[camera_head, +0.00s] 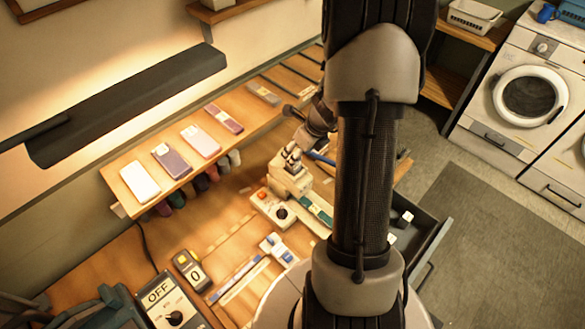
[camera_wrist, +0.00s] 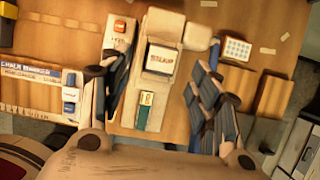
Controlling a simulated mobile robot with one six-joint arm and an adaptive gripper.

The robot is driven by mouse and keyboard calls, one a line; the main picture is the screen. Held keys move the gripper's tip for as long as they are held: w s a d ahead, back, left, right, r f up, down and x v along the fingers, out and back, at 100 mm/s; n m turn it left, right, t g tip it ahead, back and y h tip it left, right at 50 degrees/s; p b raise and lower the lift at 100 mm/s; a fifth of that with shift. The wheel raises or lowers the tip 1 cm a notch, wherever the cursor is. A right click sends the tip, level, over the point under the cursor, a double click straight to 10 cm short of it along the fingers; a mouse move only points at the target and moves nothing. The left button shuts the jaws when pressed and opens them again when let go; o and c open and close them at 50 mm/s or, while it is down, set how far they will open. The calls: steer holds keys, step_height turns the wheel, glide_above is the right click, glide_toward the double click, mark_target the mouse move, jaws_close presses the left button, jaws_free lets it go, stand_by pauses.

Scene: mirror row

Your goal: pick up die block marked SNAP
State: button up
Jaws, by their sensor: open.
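A pale block with red lettering that reads like SNAP (camera_wrist: 163,59) sits in a cream press (camera_wrist: 157,25) in the wrist view. The lettering is blurred. The press (camera_head: 289,180) also shows in the head view, left of my arm. I cannot make out the block's lettering there. My gripper (camera_wrist: 160,72) is open in the wrist view, with one dark finger left of the press and one right of it. The block lies between the fingers in the picture, and no contact shows. In the head view my gripper is partly hidden behind my arm.
A control box with an orange button (camera_wrist: 119,27) stands left of the press. A white gridded item (camera_wrist: 237,48) lies to its right. A shelf (camera_head: 120,183) with several card-like items runs along the wall. An open drawer (camera_head: 432,240) holds small white blocks.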

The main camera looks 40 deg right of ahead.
steer(key=x, duration=0.2)
steer(key=shift+w+f+b, duration=0.15)
steer(key=shift+f+b, duration=0.05)
steer(key=shift+b, duration=0.1)
steer(key=x, duration=0.1)
steer(key=b+x, duration=0.1)
steer(key=x, duration=0.1)
steer(key=b+x, duration=0.1)
steer(key=x, duration=0.1)
steer(key=shift+s+d+f, duration=0.15)
steer(key=shift+s+f, duration=0.05)
steer(key=shift+f, duration=0.05)
steer(key=shift+r, duration=0.1)
steer(key=c, duration=1.3)
steer(key=shift+r, duration=0.1)
